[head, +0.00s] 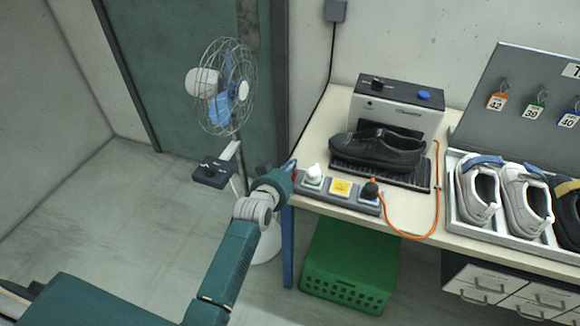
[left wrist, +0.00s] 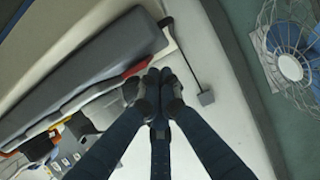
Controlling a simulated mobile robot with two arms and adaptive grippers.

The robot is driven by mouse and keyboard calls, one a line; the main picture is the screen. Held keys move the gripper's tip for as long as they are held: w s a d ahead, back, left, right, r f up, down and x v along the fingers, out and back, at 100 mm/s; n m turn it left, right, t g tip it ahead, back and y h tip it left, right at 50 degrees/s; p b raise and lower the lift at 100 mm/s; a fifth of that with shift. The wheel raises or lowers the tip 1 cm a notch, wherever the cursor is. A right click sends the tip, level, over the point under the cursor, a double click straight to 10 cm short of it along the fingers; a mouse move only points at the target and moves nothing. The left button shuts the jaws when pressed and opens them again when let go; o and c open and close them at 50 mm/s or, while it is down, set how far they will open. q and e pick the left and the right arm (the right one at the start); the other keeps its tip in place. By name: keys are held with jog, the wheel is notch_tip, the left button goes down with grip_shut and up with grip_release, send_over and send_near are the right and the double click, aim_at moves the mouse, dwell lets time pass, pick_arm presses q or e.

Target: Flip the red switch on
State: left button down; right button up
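The grey power strip (head: 325,190) lies along the front left edge of the table. The red switch (head: 294,173) shows as a small red patch at its left end, mostly hidden by my left gripper (head: 283,170). In the left wrist view the strip (left wrist: 85,70) is a long grey bar, with the red switch (left wrist: 135,69) at its near end. My left gripper's dark fingers (left wrist: 156,88) come together, shut and empty, close to the switch. I cannot tell whether they touch it, or which way it is tilted. My right gripper is not in view.
A white plug (head: 313,174), a yellow piece (head: 341,188) and a black plug (head: 370,189) with an orange cord are on the strip. Behind stands a machine (head: 400,105) with a black shoe (head: 378,149). A fan (head: 225,90) stands left; a green crate (head: 345,270) is below.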

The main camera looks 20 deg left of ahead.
pick_arm(q)
jog(key=r+p, duration=0.2)
jog(key=r, duration=0.1)
jog(key=r+p, duration=0.1)
jog(key=shift+w+r+p, duration=0.15)
jog(key=shift+w+p, duration=0.2)
jog(key=shift+w, duration=0.05)
jog(key=b+v, duration=0.2)
jog(key=v, duration=0.8)
jog(key=shift+w+r, duration=0.1)
jog(key=shift+r, duration=0.05)
